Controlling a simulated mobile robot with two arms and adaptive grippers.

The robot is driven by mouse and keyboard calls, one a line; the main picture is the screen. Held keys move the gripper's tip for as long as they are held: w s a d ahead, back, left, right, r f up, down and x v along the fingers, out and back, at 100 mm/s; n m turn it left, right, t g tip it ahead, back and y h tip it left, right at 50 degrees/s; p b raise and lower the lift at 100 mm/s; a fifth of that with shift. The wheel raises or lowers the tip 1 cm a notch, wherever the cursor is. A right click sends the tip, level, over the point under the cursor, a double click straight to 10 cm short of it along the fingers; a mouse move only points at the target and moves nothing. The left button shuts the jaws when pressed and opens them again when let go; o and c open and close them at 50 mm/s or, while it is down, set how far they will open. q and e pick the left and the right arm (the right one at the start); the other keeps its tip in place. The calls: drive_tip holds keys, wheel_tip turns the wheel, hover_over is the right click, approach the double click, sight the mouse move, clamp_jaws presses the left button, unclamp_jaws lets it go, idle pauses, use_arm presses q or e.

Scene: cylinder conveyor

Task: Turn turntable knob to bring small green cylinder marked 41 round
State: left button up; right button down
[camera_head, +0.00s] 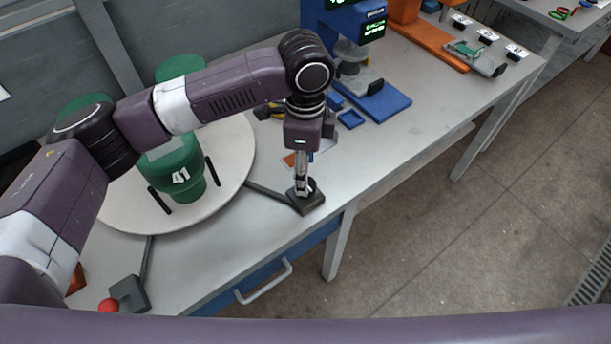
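The green cylinder marked 41 (183,178) stands upright on the pale round turntable (222,200), towards its front, between black posts. Its upper left is hidden behind my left arm. The turntable knob (312,198) sits on a dark base at the table's front edge, joined to the turntable by a dark bar. My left gripper (302,188) points straight down at the knob, its fingertips at or touching it. The fingers look close together, but their grip on the knob is too small to make out. My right gripper is not in view.
More green cylinders (181,67) stand at the turntable's back, partly hidden by my arm. A red-knobbed control (110,304) is at the front left. A blue machine (383,100) and an orange one (425,40) stand to the right. The table front between them is clear.

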use_arm(q)
drive_tip(key=shift+f+p, duration=0.3)
drive_tip(key=shift+f, duration=2)
drive_tip(key=shift+c, duration=0.5)
drive_tip(key=c, duration=1.1)
